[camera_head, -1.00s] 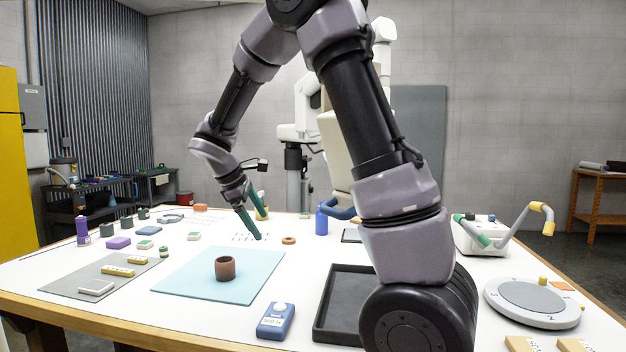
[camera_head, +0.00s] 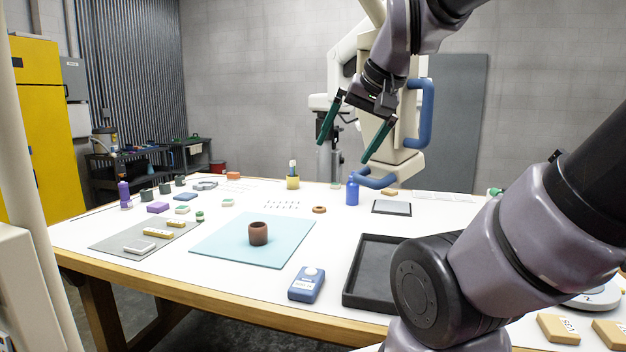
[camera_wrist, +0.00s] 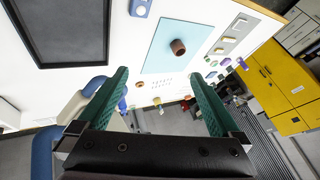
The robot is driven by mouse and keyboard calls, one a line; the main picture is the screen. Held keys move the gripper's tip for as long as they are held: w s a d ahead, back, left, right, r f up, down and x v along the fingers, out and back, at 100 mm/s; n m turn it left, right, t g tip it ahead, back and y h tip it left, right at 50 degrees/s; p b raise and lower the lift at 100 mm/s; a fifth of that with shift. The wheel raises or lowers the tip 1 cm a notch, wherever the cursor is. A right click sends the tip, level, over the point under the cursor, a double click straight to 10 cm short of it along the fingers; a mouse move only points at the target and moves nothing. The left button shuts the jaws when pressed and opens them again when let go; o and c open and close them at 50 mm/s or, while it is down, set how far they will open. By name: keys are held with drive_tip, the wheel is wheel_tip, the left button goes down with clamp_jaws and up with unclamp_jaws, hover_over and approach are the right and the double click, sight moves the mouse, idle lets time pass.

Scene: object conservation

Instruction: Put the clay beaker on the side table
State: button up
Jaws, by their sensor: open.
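The clay beaker (camera_head: 258,233) is a small brown cup, upright on a light blue mat (camera_head: 225,245) on the white table. It also shows in the wrist view (camera_wrist: 178,47), on the blue mat. My gripper (camera_head: 345,150) has green fingers, spread wide and empty, raised above the far side of the table, up and to the right of the beaker. In the wrist view my gripper (camera_wrist: 158,80) shows the same open fingers, apart from the beaker. I cannot tell any surface in view to be the side table.
A black tray (camera_head: 350,292) and a blue handheld device (camera_head: 307,284) lie right of the mat. A grey mat (camera_head: 118,238) with small blocks lies left. A blue bottle (camera_head: 352,190) stands at the back. Dark shelving (camera_head: 130,170) and a yellow cabinet (camera_head: 45,130) stand beyond.

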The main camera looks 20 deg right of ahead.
drive_tip(key=w+a+m+g, duration=0.2)
drive_tip(key=w+m, duration=0.4)
drive_tip(key=w, duration=0.6)
drive_tip(key=m+g+h, duration=0.1)
drive_tip(key=m+g, duration=0.3)
drive_tip(key=m, duration=1)
hover_over(258, 227)
drive_tip(key=s, duration=0.3)
wheel_tip(258, 227, down, 26)
drive_tip(key=shift+w+a+f, duration=0.1)
drive_tip(key=shift+w+f, duration=0.05)
drive_tip(key=shift+f, duration=1.35)
drive_tip(key=shift+w+a+f, duration=0.1)
drive_tip(key=shift+w+f, duration=0.05)
drive_tip(key=shift+f, duration=1.3)
drive_tip(key=shift+r, duration=0.1)
drive_tip(key=c, duration=1.6)
